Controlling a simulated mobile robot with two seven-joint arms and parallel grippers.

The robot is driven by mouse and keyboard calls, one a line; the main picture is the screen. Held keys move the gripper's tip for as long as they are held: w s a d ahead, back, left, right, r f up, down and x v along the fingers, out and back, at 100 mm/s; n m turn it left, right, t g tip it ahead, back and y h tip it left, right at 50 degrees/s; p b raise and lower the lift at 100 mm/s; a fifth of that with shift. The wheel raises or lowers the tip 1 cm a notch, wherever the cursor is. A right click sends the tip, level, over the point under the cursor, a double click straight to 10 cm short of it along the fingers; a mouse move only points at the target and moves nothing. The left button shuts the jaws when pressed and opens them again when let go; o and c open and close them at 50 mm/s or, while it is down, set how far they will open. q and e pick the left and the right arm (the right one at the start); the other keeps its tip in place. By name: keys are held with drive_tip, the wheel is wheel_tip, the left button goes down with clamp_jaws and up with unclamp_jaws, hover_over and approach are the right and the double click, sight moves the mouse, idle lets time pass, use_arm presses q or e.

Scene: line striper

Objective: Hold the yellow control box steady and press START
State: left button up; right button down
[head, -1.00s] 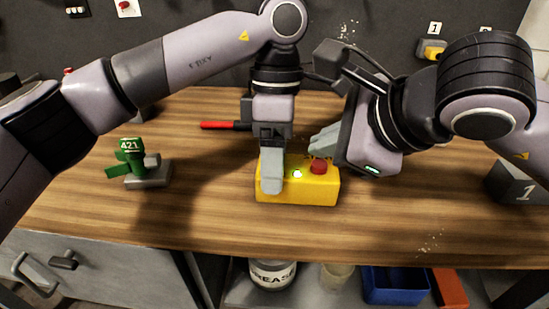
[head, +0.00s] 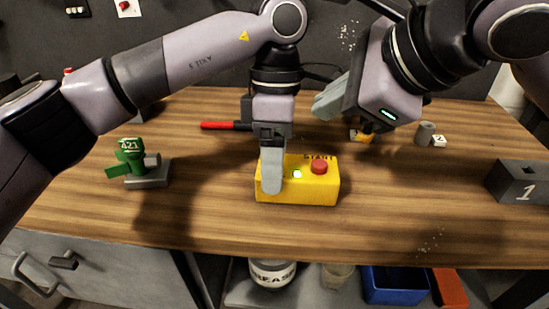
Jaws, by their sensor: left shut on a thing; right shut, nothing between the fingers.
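The yellow control box (head: 312,189) sits on the wooden bench near the middle of the head view. It has a red button (head: 319,167) on top, a lit green-white lamp (head: 297,174) and the word START behind the button. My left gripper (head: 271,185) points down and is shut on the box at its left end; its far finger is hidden. My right gripper (head: 325,102) is shut and empty, raised above and behind the box, clear of the button.
A green valve-like part marked 421 (head: 131,155) stands on a grey base at the left. A red-handled tool (head: 221,125) lies behind. A dark block marked 1 (head: 520,182) is at the right edge. Small parts (head: 426,133) lie at the back right. The bench front is clear.

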use_arm(q)
drive_tip(key=shift+s+f, duration=0.1)
drive_tip(key=shift+f, duration=0.05)
drive_tip(key=o, duration=1.5)
